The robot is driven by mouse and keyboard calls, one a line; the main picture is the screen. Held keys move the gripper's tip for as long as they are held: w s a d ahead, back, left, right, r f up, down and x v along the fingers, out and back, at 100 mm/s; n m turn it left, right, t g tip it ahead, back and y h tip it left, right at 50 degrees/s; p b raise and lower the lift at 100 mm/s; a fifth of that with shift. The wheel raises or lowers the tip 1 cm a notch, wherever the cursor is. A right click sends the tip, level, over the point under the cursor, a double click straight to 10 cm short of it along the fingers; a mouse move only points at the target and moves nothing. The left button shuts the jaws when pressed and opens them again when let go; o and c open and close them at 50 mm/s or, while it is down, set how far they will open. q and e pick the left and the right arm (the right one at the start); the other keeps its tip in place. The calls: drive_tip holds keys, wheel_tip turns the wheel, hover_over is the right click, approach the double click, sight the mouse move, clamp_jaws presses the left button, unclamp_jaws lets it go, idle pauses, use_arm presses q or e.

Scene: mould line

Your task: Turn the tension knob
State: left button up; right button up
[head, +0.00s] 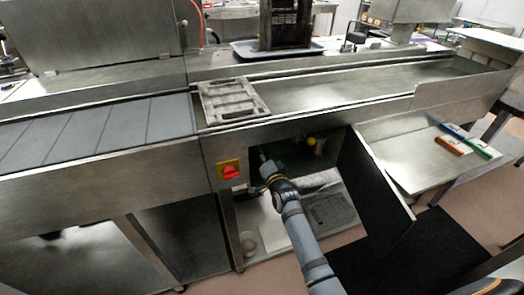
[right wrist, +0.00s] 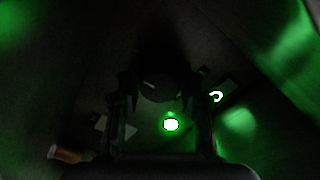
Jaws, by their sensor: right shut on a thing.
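The tension knob (right wrist: 158,86) is a dark round knob with a short white mark. It sits between the fingertips of my right gripper (right wrist: 160,84) in the dim right wrist view, and the gripper is shut on it. In the head view my right gripper (head: 264,164) reaches into the open compartment (head: 295,158) under the conveyor, and the knob cannot be made out there. My left gripper is not in view.
A green-lit round spot (right wrist: 171,124) glows near the knob. A red switch (head: 230,172) on a yellow plate is left of the opening. A yellow ball (head: 311,141) is inside, to the right. The open door (head: 372,185) hangs right of my forearm.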

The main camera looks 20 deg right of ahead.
drive_tip(key=shift+r, duration=0.1)
idle(0.4)
drive_tip(key=o, duration=1.2)
drive_tip(key=shift+s, duration=0.3)
drive_tip(key=s, duration=1.1)
drive_tip(key=shift+s+d, duration=0.15)
drive_tip(key=shift+s, duration=0.05)
